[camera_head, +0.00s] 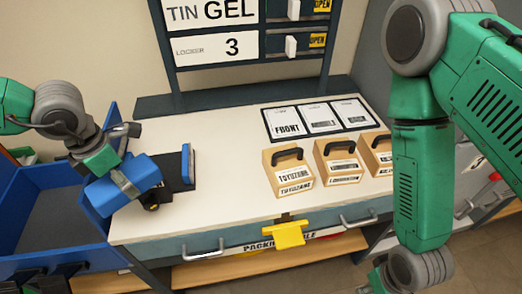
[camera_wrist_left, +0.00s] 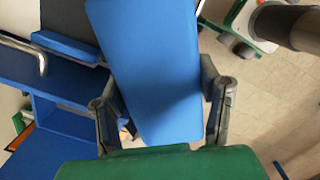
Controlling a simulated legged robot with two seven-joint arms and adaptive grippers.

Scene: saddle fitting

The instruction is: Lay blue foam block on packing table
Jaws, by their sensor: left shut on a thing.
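The blue foam block (camera_head: 143,171) is held in my left gripper (camera_head: 127,182), tilted, at the left end of the packing table (camera_head: 225,160). In the left wrist view the block (camera_wrist_left: 150,65) fills the middle, with the two fingers of my left gripper (camera_wrist_left: 162,103) on either side of it. I cannot tell whether the block touches the table. The packing table has a white top and a grey-blue front.
A dark pad with a blue edge (camera_head: 180,171) lies beside the held block. Tan boxes with handles (camera_head: 288,172) stand at the table's right, before framed cards (camera_head: 321,118). A blue bin (camera_head: 45,225) is at the left. The table's middle is clear.

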